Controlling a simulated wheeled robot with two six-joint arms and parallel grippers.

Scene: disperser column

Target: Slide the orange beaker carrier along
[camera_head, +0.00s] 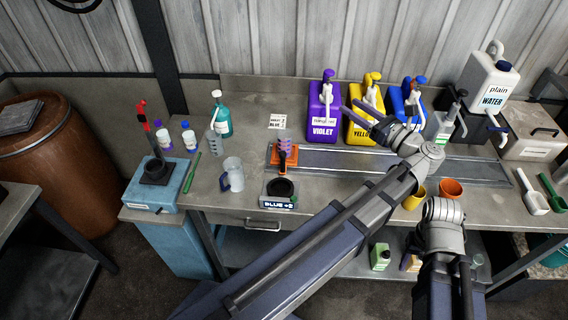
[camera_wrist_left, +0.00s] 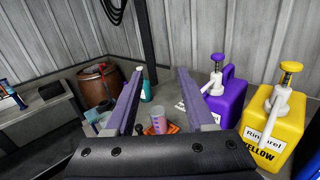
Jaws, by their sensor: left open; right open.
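The orange beaker carrier (camera_head: 274,158) sits at the left end of a long grey rail (camera_head: 345,160) on the bench. A clear beaker with a purple tint (camera_head: 285,146) stands in it. In the left wrist view the carrier (camera_wrist_left: 174,128) and beaker (camera_wrist_left: 158,122) appear beyond and between the fingers. My left gripper (camera_head: 349,106) is open and empty, above the back of the bench by the violet and yellow jugs, its fingers pointing left. It is to the right of the carrier and apart from it. My right arm's wrist shows at lower right; its fingers do not show.
Violet (camera_head: 322,112), yellow (camera_head: 364,122) and blue (camera_head: 405,102) pump jugs stand behind the rail. Yellow (camera_head: 414,201) and orange (camera_head: 451,188) cups stand before the rail.

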